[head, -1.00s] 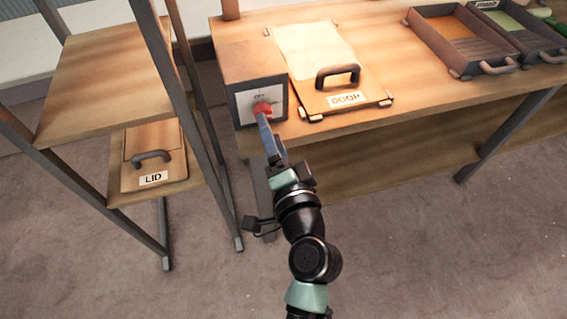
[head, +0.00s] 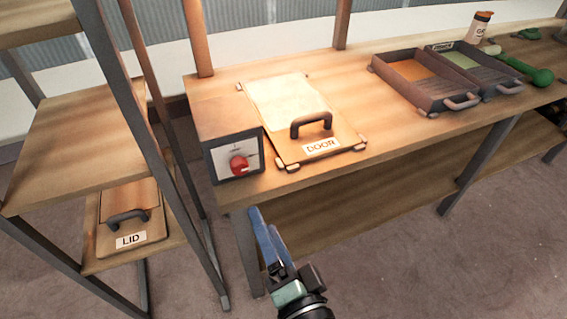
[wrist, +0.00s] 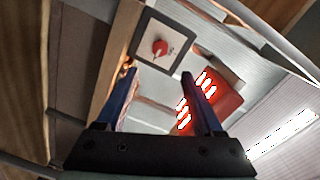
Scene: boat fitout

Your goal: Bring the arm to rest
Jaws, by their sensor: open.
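My gripper (head: 262,232) is in the lower middle of the head view, in front of the bench's front edge and below the switch box. Its two blue fingers also show in the wrist view (wrist: 160,88), spread apart with nothing between them. The switch box (head: 219,138) stands on the bench's left end. Its red knob (head: 239,165) sits on a pale plate and shows in the wrist view (wrist: 160,47), beyond the fingertips and apart from them.
A board labelled DOOR (head: 340,135) lies on the bench (head: 415,125). Two trays (head: 378,66) (head: 437,46), a bottle (head: 480,27) and a green tool (head: 540,76) are at right. A shelf rack (head: 70,135) at left holds a LID panel (head: 150,240). Floor in front is clear.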

